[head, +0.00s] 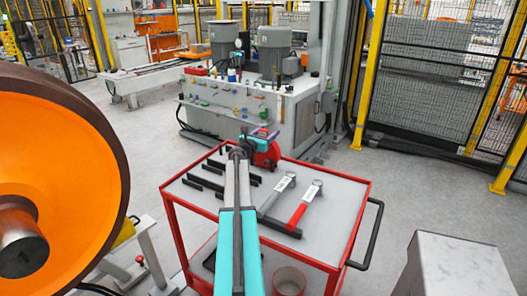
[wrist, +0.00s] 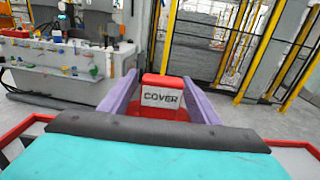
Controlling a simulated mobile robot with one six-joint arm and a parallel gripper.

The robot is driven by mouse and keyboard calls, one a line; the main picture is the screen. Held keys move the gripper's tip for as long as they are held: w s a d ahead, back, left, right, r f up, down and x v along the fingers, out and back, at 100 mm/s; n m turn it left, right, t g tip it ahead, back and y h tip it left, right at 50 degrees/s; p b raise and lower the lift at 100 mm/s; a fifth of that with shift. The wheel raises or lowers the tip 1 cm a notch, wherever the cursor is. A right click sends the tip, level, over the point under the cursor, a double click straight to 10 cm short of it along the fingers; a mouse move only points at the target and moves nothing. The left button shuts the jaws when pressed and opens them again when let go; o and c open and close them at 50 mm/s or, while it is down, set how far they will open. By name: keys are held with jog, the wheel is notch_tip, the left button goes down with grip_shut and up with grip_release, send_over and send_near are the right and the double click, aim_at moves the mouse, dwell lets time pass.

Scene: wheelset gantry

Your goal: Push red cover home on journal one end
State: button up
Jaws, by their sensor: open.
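The red cover (wrist: 161,84), with a white label reading COVER, shows in the wrist view between the two purple-grey fingers of my gripper (wrist: 160,92). The fingers are open on either side of it; I cannot tell whether either touches it. In the head view the red cover (head: 268,153) is at the far edge of the trolley, with my gripper (head: 262,138) over it, partly hidden by the wrist. The grey journal end (head: 22,243) sticks out of the orange wheel (head: 75,170) at the left, bare and well away from my gripper.
The red-framed trolley (head: 345,218) carries black bars (head: 205,184), a grey-handled tool (head: 278,192) and a red-handled tool (head: 304,207). A grey machine (head: 300,105) stands behind it. A pale block (head: 455,262) stands at the right. Floor between wheel and trolley is narrow.

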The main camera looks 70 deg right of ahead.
jog(key=shift+c, duration=0.2)
grip_shut()
jog(key=shift+r, duration=0.15)
dwell(0.3)
notch_tip(320, 180, up, 18)
jog(key=p, duration=0.9)
jog(key=shift+f, duration=0.2)
dwell(0.3)
notch_tip(320, 180, down, 8)
jog(key=b, duration=0.7)
jog(key=shift+r, duration=0.25)
jog(key=shift+s, duration=0.1)
